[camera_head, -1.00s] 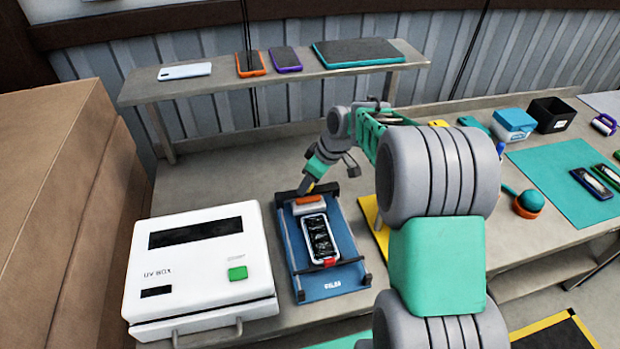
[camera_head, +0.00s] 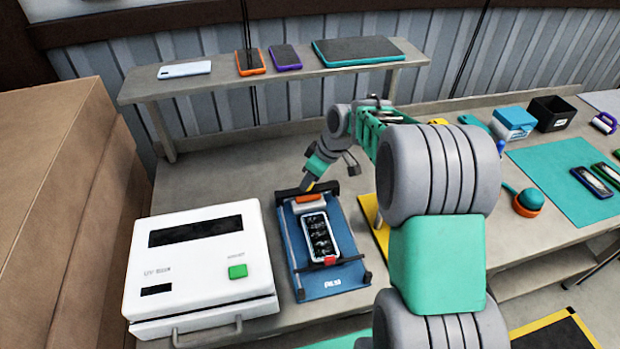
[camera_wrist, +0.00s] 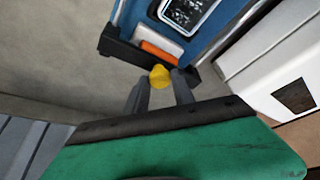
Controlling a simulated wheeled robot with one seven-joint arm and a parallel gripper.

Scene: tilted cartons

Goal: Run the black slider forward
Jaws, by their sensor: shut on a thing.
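The black slider (camera_head: 288,194) is a dark crossbar at the far end of a blue plate (camera_head: 335,284) with side rails. It also shows in the wrist view (camera_wrist: 121,50). A yellow knob (camera_wrist: 159,76) stands at the bar, and my gripper (camera_wrist: 160,88) is closed around it. My gripper (camera_head: 308,186) reaches down to the bar from the far side. An orange and white roller (camera_head: 309,203) lies just in front of the bar. A phone with a dark, patterned face (camera_head: 319,235) lies on the plate, with a red piece (camera_head: 330,261) at its near end.
A white UV box (camera_head: 200,265) with a green button stands close left of the plate. A shelf (camera_head: 220,88) with several devices runs behind. A yellow mat (camera_head: 372,215) lies right of the plate, partly hidden by my arm. Cardboard cartons (camera_head: 60,220) fill the left.

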